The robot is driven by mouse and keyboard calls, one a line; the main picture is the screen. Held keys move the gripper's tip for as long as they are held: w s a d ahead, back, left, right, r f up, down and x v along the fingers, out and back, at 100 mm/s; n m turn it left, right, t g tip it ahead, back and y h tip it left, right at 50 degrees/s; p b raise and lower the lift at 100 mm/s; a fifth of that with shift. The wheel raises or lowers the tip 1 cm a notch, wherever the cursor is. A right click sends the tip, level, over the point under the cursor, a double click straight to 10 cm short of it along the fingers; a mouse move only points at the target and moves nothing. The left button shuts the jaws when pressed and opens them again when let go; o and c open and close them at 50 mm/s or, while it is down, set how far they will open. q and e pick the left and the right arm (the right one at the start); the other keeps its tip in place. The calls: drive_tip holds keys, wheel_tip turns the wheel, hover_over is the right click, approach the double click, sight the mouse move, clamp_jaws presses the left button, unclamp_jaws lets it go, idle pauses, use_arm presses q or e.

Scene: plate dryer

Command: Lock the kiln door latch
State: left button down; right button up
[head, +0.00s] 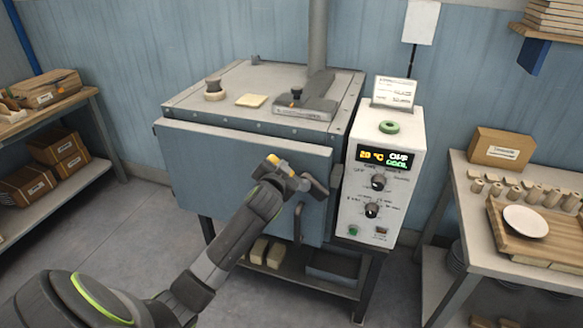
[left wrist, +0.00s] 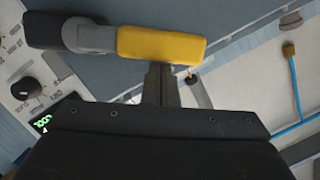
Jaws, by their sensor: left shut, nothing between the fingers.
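The kiln (head: 185,101) stands against the wall with its blue-grey door (head: 200,165) across the front, apparently closed. The latch has a yellow grip (head: 272,161) and a dark end toward the control box; it lies at a slant near the door's upper right. In the left wrist view the yellow grip (left wrist: 162,43) joins a grey hub (left wrist: 90,38) with a black end. My left gripper (left wrist: 162,85) is shut and empty, its fingertips at the yellow grip's edge; whether they touch is unclear. In the head view my wrist partly hides the latch. My right gripper is not in view.
A white control box (head: 383,150) with a lit display stands right of the door. A curved door handle (head: 298,222) hangs below the latch. A bench (head: 470,205) stands at the right and a shelf (head: 60,195) at the left. The floor in front is open.

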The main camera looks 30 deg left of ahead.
use_arm(q)
drive_tip(key=shift+s+a+f+n+h+b, duration=0.1)
drive_tip(key=shift+a+f+n+h, duration=0.25)
drive_tip(key=shift+a+f+n, duration=0.35)
drive_tip(key=shift+s+a+f+n+h+b, duration=0.1)
drive_tip(key=shift+a+f+n+h, duration=0.3)
drive_tip(key=shift+f+n, duration=0.5)
drive_tip(key=shift+a+f+n+h+b, duration=0.1)
drive_tip(key=shift+a+f+n+h, duration=0.15)
drive_tip(key=shift+a+f+n, duration=0.5)
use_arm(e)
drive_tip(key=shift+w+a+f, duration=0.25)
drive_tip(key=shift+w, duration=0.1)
use_arm(q)
drive_tip(key=shift+d+f, duration=0.1)
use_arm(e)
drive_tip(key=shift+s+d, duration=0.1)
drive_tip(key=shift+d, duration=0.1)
use_arm(q)
wheel_tip(320, 180, up, 5)
drive_tip(key=p, duration=0.4)
drive_tip(key=f+b+v, duration=0.1)
drive_tip(key=b+v, duration=0.2)
drive_tip(key=v, duration=0.6)
drive_tip(key=shift+s, duration=0.55)
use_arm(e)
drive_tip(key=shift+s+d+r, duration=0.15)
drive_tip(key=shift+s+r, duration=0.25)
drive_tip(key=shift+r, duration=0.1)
